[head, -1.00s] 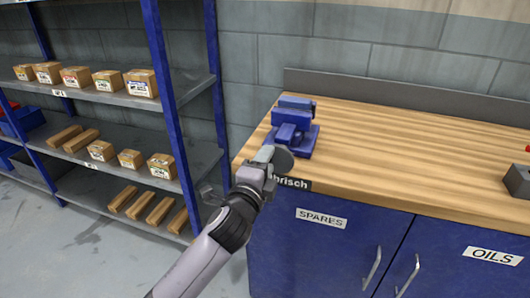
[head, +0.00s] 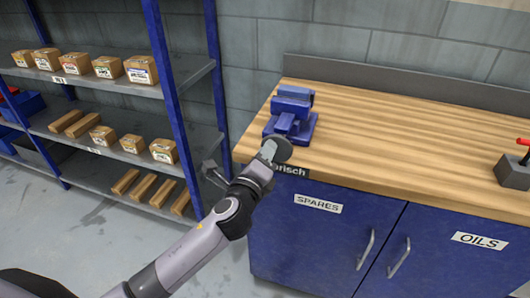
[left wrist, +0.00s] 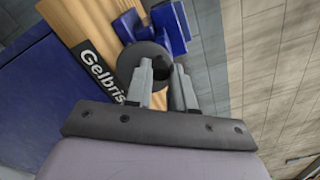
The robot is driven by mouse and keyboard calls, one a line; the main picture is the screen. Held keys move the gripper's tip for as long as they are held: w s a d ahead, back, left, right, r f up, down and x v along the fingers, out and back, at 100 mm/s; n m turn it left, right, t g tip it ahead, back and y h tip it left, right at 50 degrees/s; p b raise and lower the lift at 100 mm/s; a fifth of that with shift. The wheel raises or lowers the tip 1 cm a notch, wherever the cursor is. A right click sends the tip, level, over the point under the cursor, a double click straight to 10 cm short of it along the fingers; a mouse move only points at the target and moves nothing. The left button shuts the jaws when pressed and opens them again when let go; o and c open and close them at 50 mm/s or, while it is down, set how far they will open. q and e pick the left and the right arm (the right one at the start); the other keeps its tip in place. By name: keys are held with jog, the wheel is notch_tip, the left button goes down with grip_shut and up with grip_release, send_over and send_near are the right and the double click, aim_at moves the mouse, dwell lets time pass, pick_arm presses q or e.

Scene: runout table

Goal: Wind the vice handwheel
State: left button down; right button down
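The blue vice (head: 292,112) stands on the wooden bench top at its left front corner. Its grey round handwheel (head: 281,150) faces the front edge. It also shows in the left wrist view as a dark grey disc (left wrist: 128,66), with a dark knob (left wrist: 163,68) at its right side. My left gripper (head: 268,151) is at the handwheel and hides part of it. My right gripper is not in view.
The bench top (head: 400,135) is clear right of the vice, up to a grey block with a red handle (head: 516,170). Blue cupboard doors (head: 320,235) are below. A shelf rack (head: 170,85) with boxes stands close on the left.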

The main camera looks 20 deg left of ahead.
pick_arm(q)
jog(key=n, duration=0.1)
jog(key=n+b, duration=0.1)
jog(key=n, duration=0.1)
jog(key=shift+a+f, duration=0.25)
jog(key=shift+a, duration=0.15)
jog(key=shift+f+n, duration=0.1)
jog(key=shift+n, duration=0.2)
jog(key=n, duration=0.1)
jog(key=n+b, duration=0.1)
jog(key=n, duration=0.1)
jog(key=shift+a+f+b, duration=0.25)
jog(key=shift+b, duration=0.05)
